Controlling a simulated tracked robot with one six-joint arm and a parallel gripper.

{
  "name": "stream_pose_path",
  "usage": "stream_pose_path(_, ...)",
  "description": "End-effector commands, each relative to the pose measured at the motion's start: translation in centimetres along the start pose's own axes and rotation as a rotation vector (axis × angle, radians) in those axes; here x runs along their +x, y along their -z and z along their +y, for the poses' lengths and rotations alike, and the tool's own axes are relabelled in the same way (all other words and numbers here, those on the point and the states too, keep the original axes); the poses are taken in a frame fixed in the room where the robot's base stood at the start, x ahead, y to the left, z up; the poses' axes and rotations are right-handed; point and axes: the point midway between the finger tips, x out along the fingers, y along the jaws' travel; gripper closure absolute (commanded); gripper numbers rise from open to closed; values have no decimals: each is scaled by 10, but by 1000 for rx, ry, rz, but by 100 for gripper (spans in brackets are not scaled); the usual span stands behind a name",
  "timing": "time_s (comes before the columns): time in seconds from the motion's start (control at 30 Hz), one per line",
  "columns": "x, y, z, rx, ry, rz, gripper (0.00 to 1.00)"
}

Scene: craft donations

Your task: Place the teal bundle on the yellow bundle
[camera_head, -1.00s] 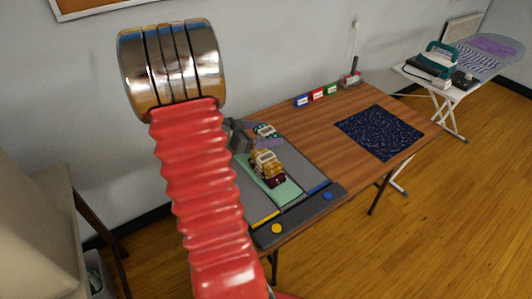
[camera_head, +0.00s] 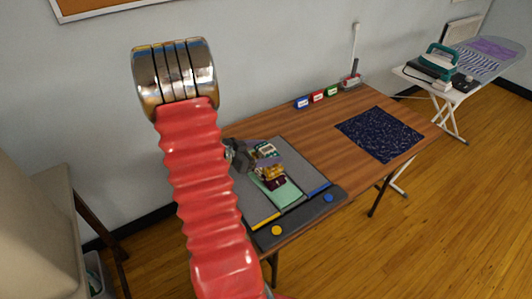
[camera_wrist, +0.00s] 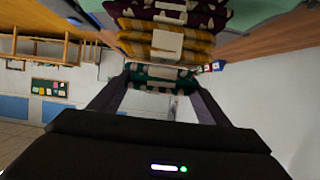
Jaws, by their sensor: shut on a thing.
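The teal bundle (camera_head: 266,148), dark green with a pale band, is between the fingers of my gripper (camera_head: 262,158). In the wrist view the teal bundle (camera_wrist: 160,75) spans the gap between both fingers (camera_wrist: 158,84). The yellow bundle (camera_head: 270,172) lies directly below it, partly hidden by a finger. It also shows in the wrist view (camera_wrist: 130,36), where the picture is upside down. A maroon bundle (camera_head: 276,184) with pale spots lies under the yellow one. I cannot tell whether teal and yellow touch.
The stack stands on a mint strip (camera_head: 287,194) of a grey board (camera_head: 313,184) on the wooden table (camera_head: 300,128). Blue, red and green label blocks (camera_head: 317,95) stand along the back. A dark patterned cloth (camera_head: 380,134) lies at right. Bare wood lies between.

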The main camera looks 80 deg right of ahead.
Motion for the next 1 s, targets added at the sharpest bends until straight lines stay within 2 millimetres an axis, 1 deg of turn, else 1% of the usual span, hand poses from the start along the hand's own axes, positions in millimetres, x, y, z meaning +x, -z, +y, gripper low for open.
stream_pose_path(0.1,3,-6,0,0,0,1,52)
stream_pose_path(0.47,4,-8,0,1,0,0,52)
stream_pose_path(0.5,4,-8,0,1,0,0,29)
stream_pose_path(0.73,4,-8,0,1,-1,0,13)
stream_pose_path(0.77,4,-8,0,1,-1,0,11)
stream_pose_path(1.0,4,-8,0,1,-1,0,11)
